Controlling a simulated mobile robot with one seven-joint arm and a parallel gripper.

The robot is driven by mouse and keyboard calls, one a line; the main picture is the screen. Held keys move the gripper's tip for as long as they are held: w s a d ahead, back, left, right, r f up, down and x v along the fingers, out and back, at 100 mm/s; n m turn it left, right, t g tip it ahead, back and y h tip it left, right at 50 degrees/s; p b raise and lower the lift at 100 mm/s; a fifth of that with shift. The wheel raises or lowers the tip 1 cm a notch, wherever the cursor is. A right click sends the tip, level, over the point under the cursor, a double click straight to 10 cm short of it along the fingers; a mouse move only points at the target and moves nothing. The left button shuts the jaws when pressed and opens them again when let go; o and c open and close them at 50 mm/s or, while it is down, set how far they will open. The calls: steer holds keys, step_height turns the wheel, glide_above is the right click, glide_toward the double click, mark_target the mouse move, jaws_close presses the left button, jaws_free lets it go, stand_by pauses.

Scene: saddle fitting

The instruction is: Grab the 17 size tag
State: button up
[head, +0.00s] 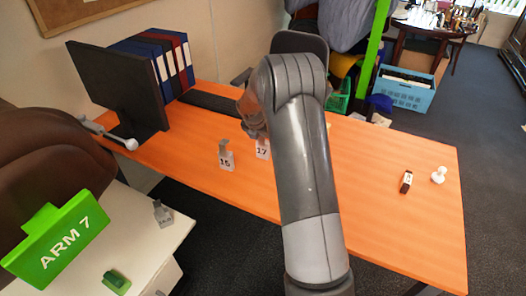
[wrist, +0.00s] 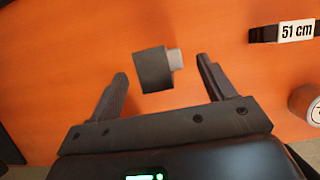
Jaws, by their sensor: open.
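The 17 size tag (head: 262,149) stands on the orange desk, with its white label partly hidden by my arm. A similar tag marked 15 (head: 226,160) stands just to its left. My gripper shows in the head view (head: 253,118) above and slightly behind the 17 tag, mostly covered by my arm. In the wrist view my gripper (wrist: 162,70) is open, its two fingers spread. A dark block with a grey end (wrist: 152,69) lies between the fingertips, apart from both. No number shows on it there.
In the wrist view, a dark piece labelled 51 cm (wrist: 295,31) and a round grey thing (wrist: 304,101) lie right. A monitor (head: 118,85) and binders (head: 170,58) stand at the desk's left. A small dark tagged piece (head: 406,182) and white knob (head: 438,175) stand right.

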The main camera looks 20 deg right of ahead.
steer(key=shift+x, duration=1.15)
steer(key=shift+c, duration=0.4)
steer(key=c, duration=1.3)
steer(key=shift+r, duration=0.1)
